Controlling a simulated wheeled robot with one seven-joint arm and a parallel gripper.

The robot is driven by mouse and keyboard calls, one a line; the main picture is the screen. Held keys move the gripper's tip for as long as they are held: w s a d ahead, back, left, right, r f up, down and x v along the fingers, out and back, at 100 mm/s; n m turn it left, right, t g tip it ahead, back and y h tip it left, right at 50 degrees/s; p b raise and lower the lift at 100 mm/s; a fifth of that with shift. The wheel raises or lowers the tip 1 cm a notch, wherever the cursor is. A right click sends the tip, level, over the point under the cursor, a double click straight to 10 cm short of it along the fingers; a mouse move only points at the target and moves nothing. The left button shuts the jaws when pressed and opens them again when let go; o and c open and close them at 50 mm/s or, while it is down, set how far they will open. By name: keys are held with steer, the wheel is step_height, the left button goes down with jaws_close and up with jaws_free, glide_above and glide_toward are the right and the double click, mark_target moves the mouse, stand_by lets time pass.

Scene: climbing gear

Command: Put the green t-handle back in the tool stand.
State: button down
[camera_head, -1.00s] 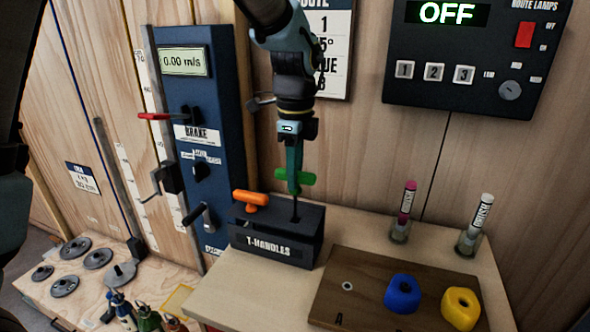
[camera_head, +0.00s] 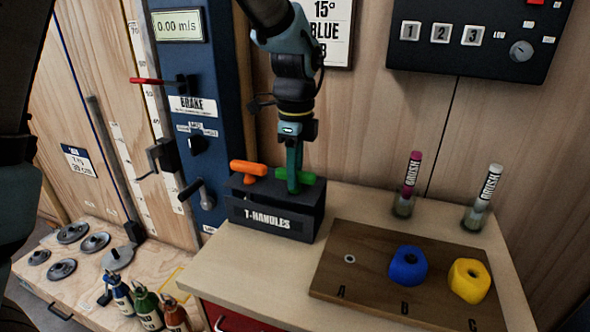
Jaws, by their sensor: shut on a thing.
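The green t-handle (camera_head: 307,178) sits at the right part of the black tool stand (camera_head: 268,218), labelled T-HANDLES. Its crossbar is low, close to the stand's top, and its shaft is hidden from view. My gripper (camera_head: 294,180) points down over the stand and is shut on the green crossbar. An orange t-handle (camera_head: 248,168) stands in the same stand, to the left of the green one. The two crossbars are at about the same height.
A wooden board (camera_head: 350,285) with a blue hold (camera_head: 408,266) and a yellow hold (camera_head: 468,280) lies to the right. Two brush tubes (camera_head: 408,185) stand behind it. A blue brake panel (camera_head: 220,80) with levers rises at the left.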

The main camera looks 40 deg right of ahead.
steer(key=c, duration=0.6)
jaws_free()
steer(key=shift+r, duration=0.1)
step_height(320, 180, up, 11)
steer(key=shift+f+b, duration=0.15)
steer(key=shift+b, duration=0.85)
steer(key=w+a+f+n, duration=0.4)
steer(key=w+a+n, duration=0.25)
steer(key=a, duration=0.35)
steer(key=w+a+f+n, duration=0.3)
steer(key=w+a+n, duration=0.35)
steer(key=a, duration=0.35)
steer(key=s+a+f+n, duration=0.1)
steer(key=a+f+n, duration=0.1)
steer(key=a+n, duration=0.3)
steer(key=s+a+f+n+t, duration=0.1)
steer(key=a+f+n, duration=0.2)
steer(key=a, duration=0.6)
steer(key=s+a+f+n, duration=0.2)
steer(key=a+n, duration=0.5)
steer(key=shift+f+t, duration=0.2)
steer(key=shift+t, duration=0.1)
